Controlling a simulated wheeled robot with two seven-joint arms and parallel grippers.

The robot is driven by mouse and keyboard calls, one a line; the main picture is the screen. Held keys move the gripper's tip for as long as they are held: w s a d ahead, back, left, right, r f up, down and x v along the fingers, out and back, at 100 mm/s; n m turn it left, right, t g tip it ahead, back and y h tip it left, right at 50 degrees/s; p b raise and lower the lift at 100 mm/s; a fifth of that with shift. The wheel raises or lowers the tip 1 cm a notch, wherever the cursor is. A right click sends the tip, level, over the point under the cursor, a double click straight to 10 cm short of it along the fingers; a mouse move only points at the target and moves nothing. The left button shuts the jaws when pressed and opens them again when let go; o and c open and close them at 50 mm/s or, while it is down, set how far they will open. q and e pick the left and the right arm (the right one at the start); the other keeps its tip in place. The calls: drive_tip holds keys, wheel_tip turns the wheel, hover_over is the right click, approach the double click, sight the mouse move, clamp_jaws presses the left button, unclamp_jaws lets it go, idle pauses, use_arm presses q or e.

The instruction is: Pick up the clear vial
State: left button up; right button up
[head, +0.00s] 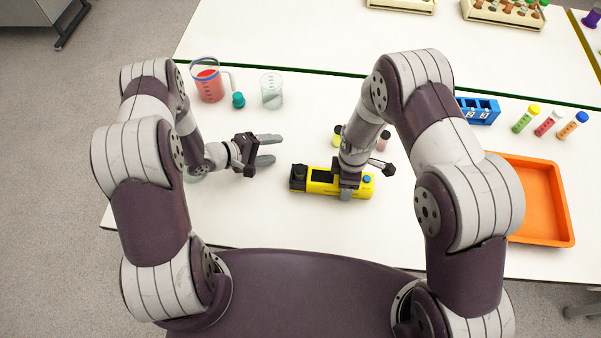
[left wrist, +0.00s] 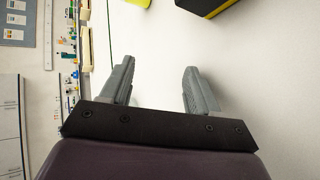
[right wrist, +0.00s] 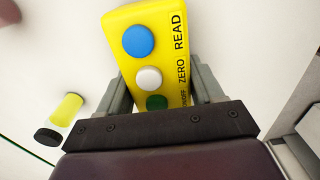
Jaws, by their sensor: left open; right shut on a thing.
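I cannot make out a clear vial in any view. A vial with yellow contents and a black cap (right wrist: 65,110) lies or stands beside my right gripper in the right wrist view. It shows partly behind my right arm in the head view (head: 338,130), with a pinkish vial (head: 384,138) to its right. My right gripper (right wrist: 165,95) is shut on the yellow meter (right wrist: 155,20), across its button end. The yellow meter (head: 322,186) lies on the table in the head view. My left gripper (head: 270,149) is open and empty, left of the meter.
A beaker of red liquid (head: 209,86), a teal cap-like object (head: 238,100) and a clear beaker (head: 271,96) stand at the back left. A blue rack (head: 480,113), several coloured tubes (head: 547,124) and an orange tray (head: 560,205) are at right. The table between the grippers is partly clear.

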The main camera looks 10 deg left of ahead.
sight(303, 168)
use_arm(q)
drive_tip(key=s+n+h, duration=0.1)
drive_tip(key=s+n, duration=0.1)
drive_tip(key=n, duration=0.1)
drive_tip(key=s+n+h, duration=0.2)
drive_tip(key=s+n, duration=0.1)
drive_tip(key=n, duration=0.1)
drive_tip(key=shift+s+a+r, duration=0.1)
drive_tip(key=shift+s, duration=0.2)
drive_tip(key=s+n+h, duration=0.1)
drive_tip(key=n, duration=0.1)
drive_tip(key=s+r+n+h, duration=0.1)
drive_tip(key=s+n, duration=0.1)
drive_tip(key=s+n+h, duration=0.1)
drive_tip(key=n, duration=0.1)
drive_tip(key=shift+s+r+t, duration=0.25)
drive_tip(key=shift+r+t, duration=0.1)
drive_tip(key=shift+t, duration=0.05)
drive_tip(key=shift+n, duration=0.4)
drive_tip(key=x, duration=1.1)
drive_tip(key=shift+s+r, duration=0.25)
drive_tip(key=shift+w+d, duration=0.25)
drive_tip(key=shift+d, duration=0.35)
drive_tip(key=shift+a, duration=0.1)
clamp_jaws()
